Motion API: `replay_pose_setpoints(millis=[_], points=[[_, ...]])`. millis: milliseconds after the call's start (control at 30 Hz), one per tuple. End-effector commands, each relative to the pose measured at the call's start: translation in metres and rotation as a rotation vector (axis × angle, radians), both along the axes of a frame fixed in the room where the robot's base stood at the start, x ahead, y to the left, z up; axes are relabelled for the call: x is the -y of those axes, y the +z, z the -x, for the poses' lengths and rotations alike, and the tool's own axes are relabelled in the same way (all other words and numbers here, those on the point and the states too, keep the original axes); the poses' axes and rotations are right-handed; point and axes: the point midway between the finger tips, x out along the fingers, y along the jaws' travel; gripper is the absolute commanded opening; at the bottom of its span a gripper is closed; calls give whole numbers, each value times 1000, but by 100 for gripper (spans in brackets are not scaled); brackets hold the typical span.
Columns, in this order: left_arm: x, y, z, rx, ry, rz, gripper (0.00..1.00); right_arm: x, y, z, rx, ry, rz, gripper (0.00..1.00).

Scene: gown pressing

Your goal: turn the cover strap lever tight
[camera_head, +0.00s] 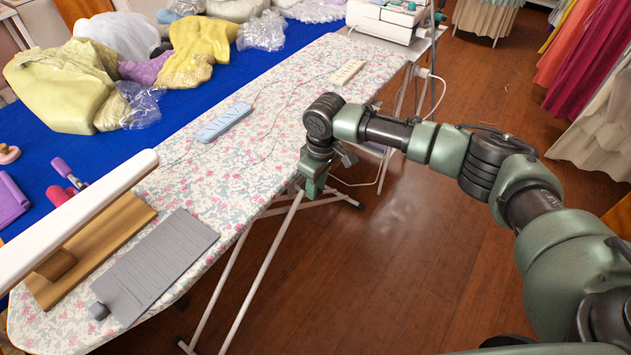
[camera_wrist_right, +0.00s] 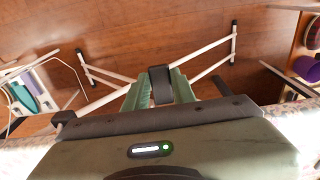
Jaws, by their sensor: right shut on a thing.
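The ironing board (camera_head: 262,130) has a floral cover and runs diagonally across the head view. My right gripper (camera_head: 311,190) points down beside the board's right edge, above the frame legs. In the right wrist view its two green fingers (camera_wrist_right: 159,88) are shut on a dark block-like piece, which I take for the cover strap lever (camera_wrist_right: 160,75). The lever sits between the fingers, with the floor and white board legs beyond it. In the head view the lever is hidden by the gripper, and the strap cannot be made out. My left gripper is not in view.
A grey slatted mat (camera_head: 160,262) and a sleeve board with a wooden base (camera_head: 95,245) lie on the near end. A blue strip (camera_head: 223,122) and a cream strip (camera_head: 347,72) lie farther up. White legs (camera_head: 262,262) stand under the board. The wooden floor on the right is clear.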

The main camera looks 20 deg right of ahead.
Motion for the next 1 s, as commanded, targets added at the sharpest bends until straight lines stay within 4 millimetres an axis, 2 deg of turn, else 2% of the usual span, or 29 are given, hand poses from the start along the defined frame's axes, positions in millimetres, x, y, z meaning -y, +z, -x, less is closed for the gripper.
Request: replay_pose_setpoints(millis=[200, 467, 667, 1000], points=[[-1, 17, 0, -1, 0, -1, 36, 3, -6, 5, 127, -2, -104, 0], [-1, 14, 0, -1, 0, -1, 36, 4, -21, 6, 323, -3, -255, 0], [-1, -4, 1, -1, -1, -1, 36, 4, -34, 6, 474, -2, -370, 0], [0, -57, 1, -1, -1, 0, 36, 2, -50, 1, 703, 0, -546, 0]])
